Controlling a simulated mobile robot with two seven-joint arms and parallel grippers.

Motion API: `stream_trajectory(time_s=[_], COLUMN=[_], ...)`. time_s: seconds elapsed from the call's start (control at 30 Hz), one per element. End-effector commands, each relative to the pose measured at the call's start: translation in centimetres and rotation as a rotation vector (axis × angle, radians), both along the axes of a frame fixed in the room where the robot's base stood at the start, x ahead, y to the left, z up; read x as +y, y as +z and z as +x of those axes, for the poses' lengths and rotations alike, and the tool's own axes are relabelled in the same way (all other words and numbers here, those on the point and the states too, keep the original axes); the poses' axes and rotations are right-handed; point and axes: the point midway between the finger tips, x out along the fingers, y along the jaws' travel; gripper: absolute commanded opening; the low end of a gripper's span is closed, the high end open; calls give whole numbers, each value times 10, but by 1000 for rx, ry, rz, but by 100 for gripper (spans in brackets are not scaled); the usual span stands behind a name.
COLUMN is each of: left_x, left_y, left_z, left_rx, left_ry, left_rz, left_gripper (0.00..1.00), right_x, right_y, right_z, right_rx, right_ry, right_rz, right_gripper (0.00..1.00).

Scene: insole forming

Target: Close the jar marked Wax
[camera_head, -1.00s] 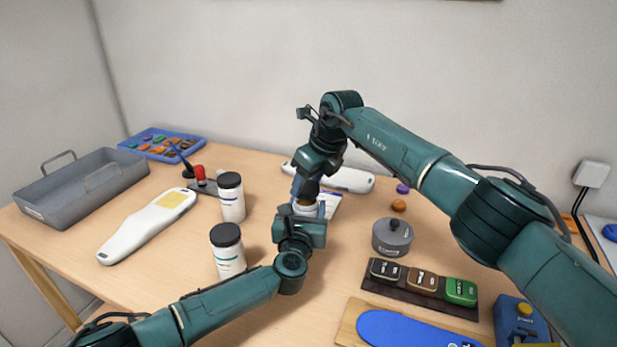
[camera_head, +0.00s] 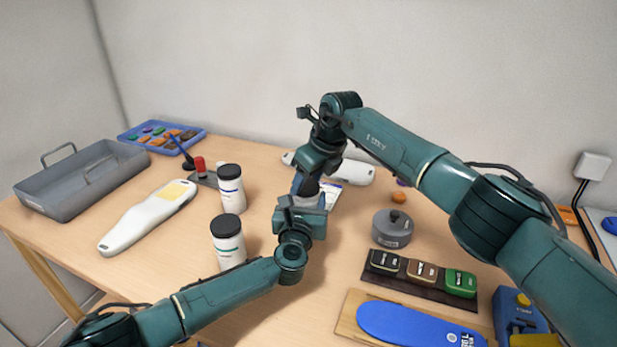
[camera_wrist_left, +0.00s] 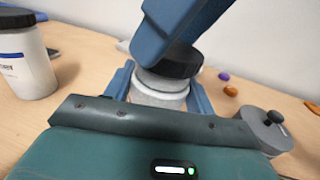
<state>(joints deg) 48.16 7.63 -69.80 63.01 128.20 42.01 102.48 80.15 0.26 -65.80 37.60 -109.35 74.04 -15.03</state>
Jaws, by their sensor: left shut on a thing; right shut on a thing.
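A white jar (camera_wrist_left: 157,92) stands between the fingers of my left gripper (camera_head: 306,206), which is shut on it; the gripper's blue fingers flank it in the left wrist view (camera_wrist_left: 160,98). My right gripper (camera_head: 304,187) is shut on a black lid (camera_wrist_left: 183,62) directly above the jar, pointing down at it; its blue fingers also show in the left wrist view (camera_wrist_left: 177,40). The lid is at the jar's mouth and looks slightly tilted; I cannot tell whether it is seated. The jar's label is hidden, so I cannot read its marking.
Two white jars with black lids stand left of my grippers, one behind (camera_head: 231,190) and one nearer (camera_head: 228,245). A grey lidded pot (camera_head: 392,229) is to the right, behind a rack of coloured blocks (camera_head: 422,273). A grey tray (camera_head: 85,180) and white insole-shaped form (camera_head: 148,217) lie left.

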Motion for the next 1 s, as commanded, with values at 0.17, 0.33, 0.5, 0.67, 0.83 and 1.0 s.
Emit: stream_trajectory(time_s=[0.17,0.33,0.5,0.67,0.83,1.0], left_x=[0,0,0,0,0,0], left_y=[0,0,0,0,0,0], left_z=[0,0,0,0,0,0], left_rx=[0,0,0,0,0,0], left_ry=[0,0,0,0,0,0], left_rz=[0,0,0,0,0,1], left_gripper=[14,14,14,14,0,0], right_x=[0,0,0,0,0,1], right_y=[-1,-4,-7,-11,-11,-11], right_z=[0,0,0,0,0,-1], right_rx=[0,0,0,0,0,-1], right_ry=[0,0,0,0,-16,-181], right_rz=[0,0,0,0,-1,-8], right_gripper=[33,33,33,33,33,33])
